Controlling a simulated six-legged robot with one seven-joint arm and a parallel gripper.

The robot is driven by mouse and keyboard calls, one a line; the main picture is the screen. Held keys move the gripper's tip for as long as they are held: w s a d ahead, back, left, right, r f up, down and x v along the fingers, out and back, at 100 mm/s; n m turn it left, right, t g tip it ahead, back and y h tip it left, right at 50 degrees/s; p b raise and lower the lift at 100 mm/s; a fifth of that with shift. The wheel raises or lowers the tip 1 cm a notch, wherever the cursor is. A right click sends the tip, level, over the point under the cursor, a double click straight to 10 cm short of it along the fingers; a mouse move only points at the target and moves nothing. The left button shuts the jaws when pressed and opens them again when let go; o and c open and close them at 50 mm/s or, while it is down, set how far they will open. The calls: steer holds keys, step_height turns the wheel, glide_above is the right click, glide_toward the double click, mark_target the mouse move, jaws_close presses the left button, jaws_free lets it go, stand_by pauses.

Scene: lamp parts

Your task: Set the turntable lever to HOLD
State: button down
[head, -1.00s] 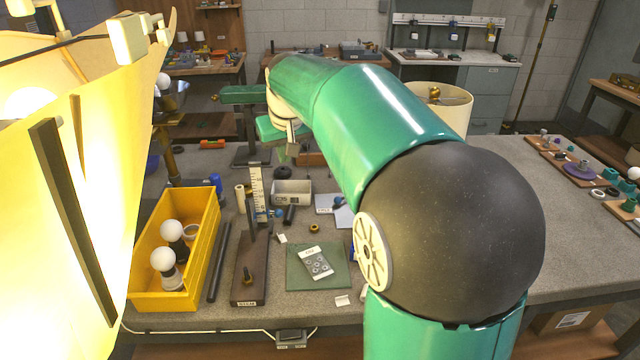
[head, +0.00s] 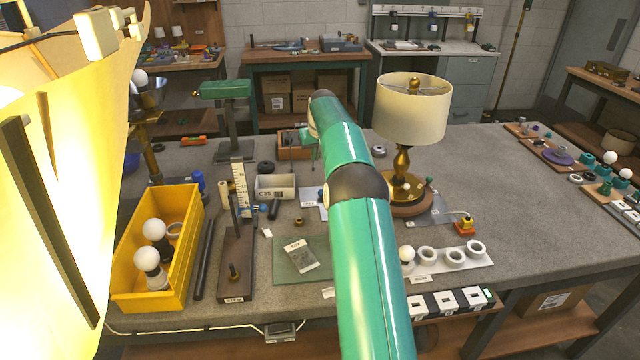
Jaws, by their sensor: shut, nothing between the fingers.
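A lamp with a cream shade (head: 412,110) and brass stem stands upright on a round wooden turntable (head: 408,207), right of my arm in the head view. A small green knob (head: 429,182) stands at the turntable's right edge and looks like the lever's end. A grey plate (head: 440,208) lies beside it; its lettering is too small to read, so the lever's setting is unclear. My gripper (head: 312,150) is beyond the forearm, left of the lamp and apart from it. It is shut and empty, mostly hidden by my arm.
An orange-yellow block (head: 465,227) sits right of the plate. A white rack with rings (head: 455,258) lies in front of the lamp. A yellow bin (head: 185,262) with bulbs stands at left. The bench right of the lamp is largely clear (head: 510,210).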

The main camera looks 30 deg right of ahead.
steer(key=shift+w+d+f, duration=0.1)
steer(key=shift+d+f, duration=0.75)
steer(key=shift+f, duration=0.05)
steer(key=x, duration=1)
steer(key=shift+s, duration=0.3)
steer(key=shift+s+a+f, duration=0.15)
steer(key=shift+s, duration=0.4)
steer(key=shift+s+a+f, duration=0.1)
steer(key=shift+s+a, duration=0.05)
steer(key=shift+s, duration=0.35)
steer(key=shift+s+a+f, duration=0.15)
steer(key=shift+s+a, duration=0.05)
steer(key=shift+s, duration=0.35)
